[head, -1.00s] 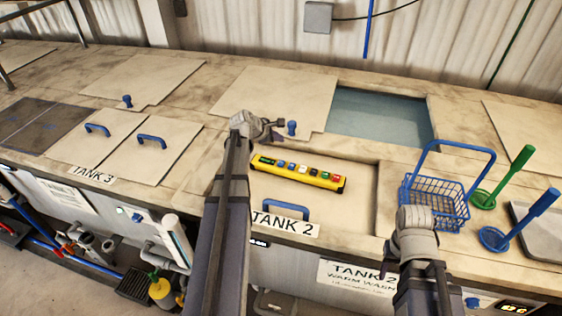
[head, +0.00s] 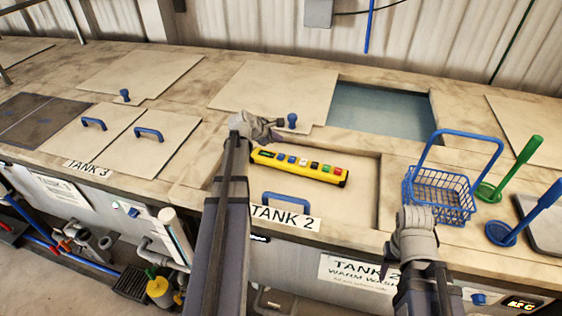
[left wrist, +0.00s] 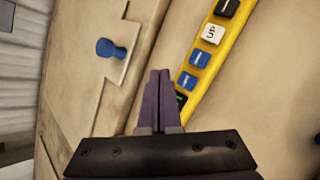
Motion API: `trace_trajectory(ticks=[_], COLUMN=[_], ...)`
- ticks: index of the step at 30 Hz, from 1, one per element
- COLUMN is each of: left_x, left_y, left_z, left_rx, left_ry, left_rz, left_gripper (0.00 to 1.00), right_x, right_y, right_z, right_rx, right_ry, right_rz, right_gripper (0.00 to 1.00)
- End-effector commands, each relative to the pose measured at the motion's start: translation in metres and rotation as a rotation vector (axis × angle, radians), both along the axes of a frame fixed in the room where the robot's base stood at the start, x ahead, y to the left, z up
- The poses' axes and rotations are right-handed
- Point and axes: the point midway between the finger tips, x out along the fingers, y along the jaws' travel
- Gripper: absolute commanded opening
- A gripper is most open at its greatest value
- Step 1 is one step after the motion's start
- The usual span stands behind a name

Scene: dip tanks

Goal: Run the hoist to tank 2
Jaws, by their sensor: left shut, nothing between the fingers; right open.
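The yellow hoist pendant (head: 298,167) lies over the tank 2 lid area, with a row of coloured buttons along its top. In the left wrist view the pendant (left wrist: 207,60) runs diagonally, with blue, white and black buttons and a partly hidden green one. My left gripper (head: 276,130) is shut and empty, just behind the pendant's left end. In the left wrist view its fingertips (left wrist: 159,73) are together beside the pendant; I cannot tell if they touch it. My right gripper (head: 406,240) is open at the front edge, near the blue basket. The tank 2 label (head: 285,218) is on the front edge.
A blue wire basket (head: 440,190) with a raised handle stands at the right. A green-handled tool (head: 520,160) and a blue-handled tool (head: 530,215) stand beside it. An open tank with water (head: 385,112) is behind. Lids (head: 150,150) with blue handles cover tank 3.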

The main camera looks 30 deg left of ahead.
Motion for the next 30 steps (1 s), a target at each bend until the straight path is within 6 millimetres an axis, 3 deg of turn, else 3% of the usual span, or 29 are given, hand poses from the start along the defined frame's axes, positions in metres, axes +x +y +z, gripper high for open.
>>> trace_trajectory(ticks=[1,9,30], left_x=[0.000,0.000,0.000], left_y=[0.000,0.000,0.000], left_z=[-0.015,-0.046,-0.048], left_rx=[0.000,0.000,0.000], left_ry=[0.000,0.000,0.000], left_rz=[0.000,0.000,0.000], left_gripper=[0.00,0.00,0.00], right_x=[0.000,0.000,0.000], right_y=[0.000,0.000,0.000], right_z=[-0.015,-0.046,-0.048], right_rx=[-0.001,-0.002,-0.002], right_ry=[0.000,0.000,0.001], right_rz=[0.002,0.010,0.012], right_gripper=[0.50,0.50,0.50])
